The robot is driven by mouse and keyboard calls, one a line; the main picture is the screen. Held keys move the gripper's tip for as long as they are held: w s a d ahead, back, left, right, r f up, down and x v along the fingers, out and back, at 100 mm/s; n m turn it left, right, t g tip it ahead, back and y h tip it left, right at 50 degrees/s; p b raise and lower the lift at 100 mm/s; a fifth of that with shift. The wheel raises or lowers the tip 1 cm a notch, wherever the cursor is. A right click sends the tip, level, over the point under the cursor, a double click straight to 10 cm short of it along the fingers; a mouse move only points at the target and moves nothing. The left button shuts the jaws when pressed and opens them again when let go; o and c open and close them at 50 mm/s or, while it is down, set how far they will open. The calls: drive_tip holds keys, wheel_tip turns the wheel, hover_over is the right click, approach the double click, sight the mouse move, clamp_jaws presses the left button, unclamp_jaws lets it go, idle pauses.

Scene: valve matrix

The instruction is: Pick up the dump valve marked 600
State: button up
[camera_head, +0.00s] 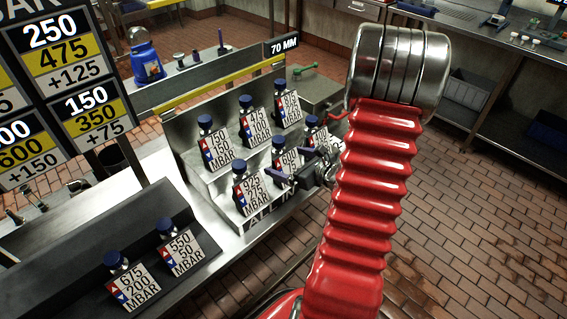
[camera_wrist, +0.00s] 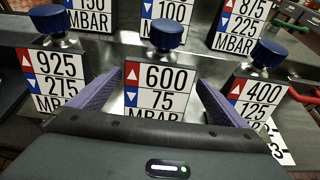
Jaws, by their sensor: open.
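The dump valve marked 600 over 75 (camera_wrist: 160,85) stands upright in the middle of the wrist view, with a dark blue cap. In the head view the same valve (camera_head: 284,152) is in the lower row of the stepped rack, partly hidden by my gripper. My gripper (camera_wrist: 162,79) is open, with one purple finger on each side of the 600 valve's plate. Nothing is clamped, and I cannot tell whether either finger touches it. My gripper also shows in the head view (camera_head: 293,166), in front of the valve.
The valve marked 925 (camera_wrist: 58,70) stands close on the left, and the valve marked 400 (camera_wrist: 254,85) close on the right. More valves stand on the step behind. Valves marked 675 (camera_head: 130,285) and 550 (camera_head: 180,248) stand on a separate tray at lower left.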

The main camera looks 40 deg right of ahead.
drive_tip(key=x, duration=0.5)
drive_tip(key=shift+a, duration=0.15)
idle(0.3)
drive_tip(key=c, duration=1.5)
